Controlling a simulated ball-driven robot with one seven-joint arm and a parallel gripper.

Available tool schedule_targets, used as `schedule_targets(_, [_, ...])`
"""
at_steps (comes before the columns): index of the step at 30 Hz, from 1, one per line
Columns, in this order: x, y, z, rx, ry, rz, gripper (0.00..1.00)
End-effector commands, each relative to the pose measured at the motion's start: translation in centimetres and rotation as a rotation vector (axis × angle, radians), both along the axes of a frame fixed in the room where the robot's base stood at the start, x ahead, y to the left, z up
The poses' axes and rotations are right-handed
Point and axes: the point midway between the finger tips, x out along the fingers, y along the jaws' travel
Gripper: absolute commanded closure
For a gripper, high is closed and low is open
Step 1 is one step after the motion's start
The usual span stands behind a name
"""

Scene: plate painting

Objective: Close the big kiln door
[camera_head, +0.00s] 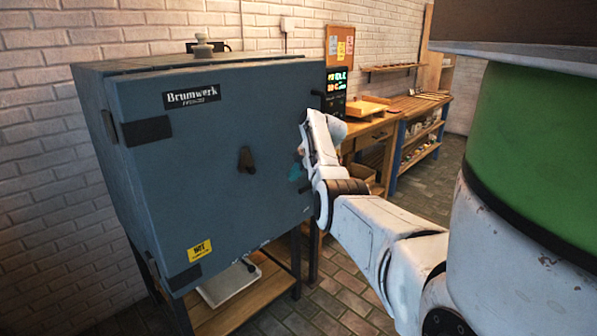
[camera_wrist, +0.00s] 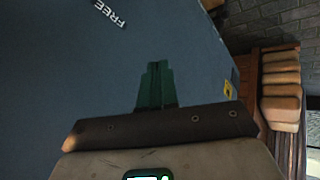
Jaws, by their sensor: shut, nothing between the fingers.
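The big kiln (camera_head: 130,90) is a blue-grey box labelled Brumwerk on a dark stand in the head view. Its door (camera_head: 215,150) has dark hinge straps on the left and a dark knob in the middle. The door appears shut or nearly shut; I cannot tell whether it is fully seated. My gripper (camera_head: 296,172), with teal fingers, is at the door's right side in the head view. In the wrist view my gripper (camera_wrist: 155,70) has its fingers together and empty, pointing at a broad blue-grey surface. Whether the fingertips touch it is unclear.
A control panel (camera_head: 336,85) stands behind the kiln's right side. Wooden workbenches (camera_head: 415,105) line the wall beyond my arm. A pale slab (camera_head: 229,283) lies on the shelf under the kiln. Brick floor (camera_head: 340,300) is open at the front. Stacked tan blocks (camera_wrist: 281,90) show in the wrist view.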

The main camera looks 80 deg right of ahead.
Motion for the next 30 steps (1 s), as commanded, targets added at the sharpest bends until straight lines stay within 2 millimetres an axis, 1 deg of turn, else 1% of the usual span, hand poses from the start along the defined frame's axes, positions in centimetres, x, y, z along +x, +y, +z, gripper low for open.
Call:
schedule_targets(8, [-2.2, -0.2, 2.7, -0.001, 0.002, -0.001, 1.0])
schedule_targets(18, [-5.4, -0.4, 6.8, 0.0, 0.002, -0.002, 1.0])
schedule_targets(24, [-6.1, -0.3, 7.8, 0.002, 0.003, 0.0, 1.0])
schedule_targets(30, [-6.2, -0.3, 7.9, 0.003, 0.003, 0.0, 1.0])
